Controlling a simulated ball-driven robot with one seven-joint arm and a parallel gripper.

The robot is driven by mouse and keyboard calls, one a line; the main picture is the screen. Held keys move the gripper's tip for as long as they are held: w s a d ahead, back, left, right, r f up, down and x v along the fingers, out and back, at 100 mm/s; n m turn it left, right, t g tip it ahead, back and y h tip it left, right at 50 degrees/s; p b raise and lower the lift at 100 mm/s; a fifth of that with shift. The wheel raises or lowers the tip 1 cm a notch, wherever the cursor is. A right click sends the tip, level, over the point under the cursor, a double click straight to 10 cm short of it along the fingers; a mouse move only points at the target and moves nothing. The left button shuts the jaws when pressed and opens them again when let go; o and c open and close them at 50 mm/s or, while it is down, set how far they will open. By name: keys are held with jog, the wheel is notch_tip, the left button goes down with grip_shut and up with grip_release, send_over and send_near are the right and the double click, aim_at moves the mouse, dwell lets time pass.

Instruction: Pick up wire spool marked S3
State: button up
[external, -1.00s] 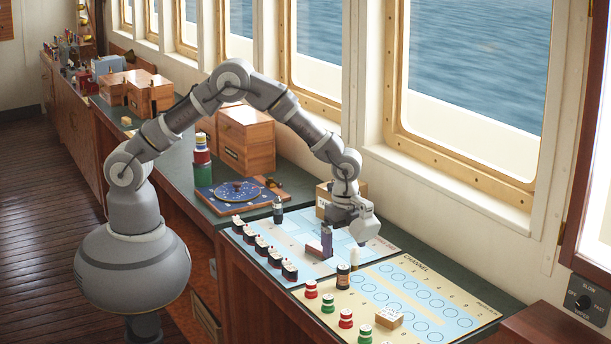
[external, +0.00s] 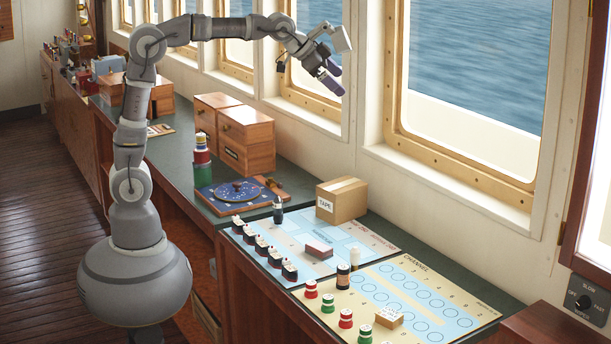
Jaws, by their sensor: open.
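My gripper (external: 335,80) is open and empty, raised high in front of the windows with its fingers pointing down to the right. Several red and green pieces with white tops, such as a red one (external: 311,289) and a green one (external: 327,303), stand on the channel chart. I cannot read an S3 mark on any of them, so I cannot tell which is the spool. My gripper is far above and apart from all of them.
A cardboard box labelled TAPE (external: 341,200) stands by the window wall. Black pieces (external: 290,271) line the blue chart, with a small reddish block (external: 319,250). A dark jar (external: 343,275) stands near the charts' shared edge. Wooden drawer boxes (external: 246,140) stand farther back.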

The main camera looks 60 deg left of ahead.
jog(key=s+a+r+n+t+b, duration=0.3)
jog(key=s+a+r, duration=0.3)
jog(key=a+r, duration=0.3)
jog(key=shift+n+t+y, duration=0.4)
jog(key=shift+n, duration=0.1)
jog(key=s+a+r+n, duration=0.1)
jog(key=s+r, duration=0.1)
jog(key=s+a+r+n+t+y+b, duration=0.1)
jog(key=s+a+r, duration=0.1)
jog(key=s+a+r+n+t+b, duration=0.1)
jog(key=s+a+r, duration=0.1)
jog(key=shift+s+r, duration=0.2)
jog(key=shift+s, duration=0.1)
jog(key=shift+c, duration=1.3)
jog(key=shift+s+a+r+t, duration=0.2)
jog(key=shift+r+t, duration=0.1)
jog(key=c, duration=0.4)
jog(key=shift+o, duration=0.2)
